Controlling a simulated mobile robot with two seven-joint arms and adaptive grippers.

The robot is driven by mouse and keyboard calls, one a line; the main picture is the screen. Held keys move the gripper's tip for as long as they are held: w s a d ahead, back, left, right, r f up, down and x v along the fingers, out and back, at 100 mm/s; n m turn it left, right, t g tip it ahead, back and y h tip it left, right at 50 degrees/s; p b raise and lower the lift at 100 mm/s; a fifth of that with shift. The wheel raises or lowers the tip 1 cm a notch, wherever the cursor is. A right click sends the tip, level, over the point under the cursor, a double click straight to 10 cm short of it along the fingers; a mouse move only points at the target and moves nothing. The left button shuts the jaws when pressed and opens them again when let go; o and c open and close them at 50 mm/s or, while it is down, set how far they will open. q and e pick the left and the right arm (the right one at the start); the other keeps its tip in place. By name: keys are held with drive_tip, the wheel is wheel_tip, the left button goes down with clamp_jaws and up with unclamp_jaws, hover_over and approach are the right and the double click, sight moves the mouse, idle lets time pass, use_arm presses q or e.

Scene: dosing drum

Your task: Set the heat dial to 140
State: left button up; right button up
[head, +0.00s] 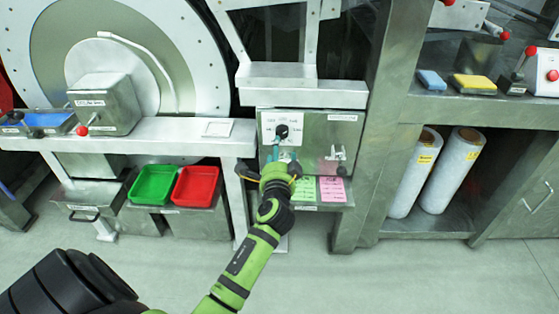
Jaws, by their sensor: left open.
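The heat dial (282,131) is a small black knob on a white plate with small dark markings, on the front of a grey metal box (318,128). The markings are too small to read, so I cannot tell the dial's setting. My left gripper (284,156) is open, just below the dial in the picture, with its fingers pointing up at the plate. I see nothing between the fingers. They appear apart from the knob, and the knob is not hidden. My right gripper is not in view.
A metal switch (335,160) sits right of the dial. Green (303,190) and pink (332,190) cards lie below the box. Green (153,184) and red (195,186) trays stand to the left. A metal post (385,130) stands close on the right.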

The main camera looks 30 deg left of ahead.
use_arm(q)
drive_tip(key=shift+v, duration=1.55)
